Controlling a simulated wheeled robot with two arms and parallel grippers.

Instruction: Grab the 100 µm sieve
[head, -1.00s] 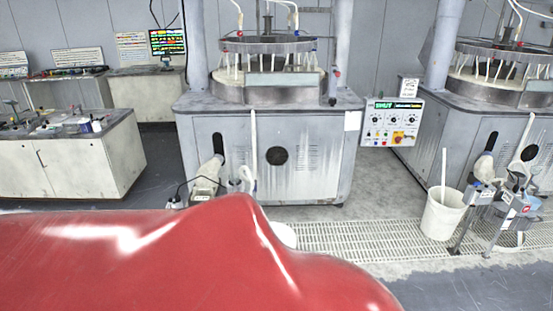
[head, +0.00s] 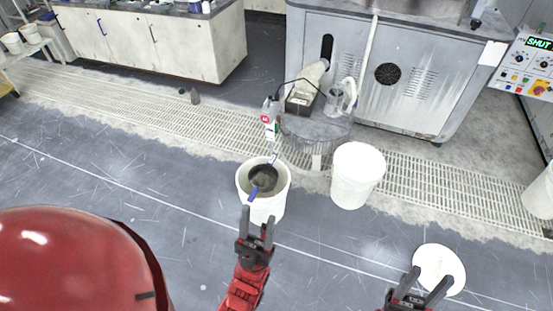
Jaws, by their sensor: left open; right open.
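A white bucket (head: 242,177) stands on the floor at the middle. A dark round mesh-like piece (head: 263,177) with blue handles sits in its mouth; it looks like a sieve, but I cannot read a mesh size on it. My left gripper (head: 257,217) is open and empty, seen just in front of the bucket; I cannot tell whether it touches. My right gripper (head: 430,279) is open and empty at the lower right, with a white disc (head: 438,262) on the floor behind it in the picture.
A second white bucket (head: 358,175) stands to the right. A round grey stand (head: 313,130) with a pump and a jug is behind. The polishing machine (head: 395,70) and a floor grating (head: 130,105) lie farther back. The dark floor at left is clear.

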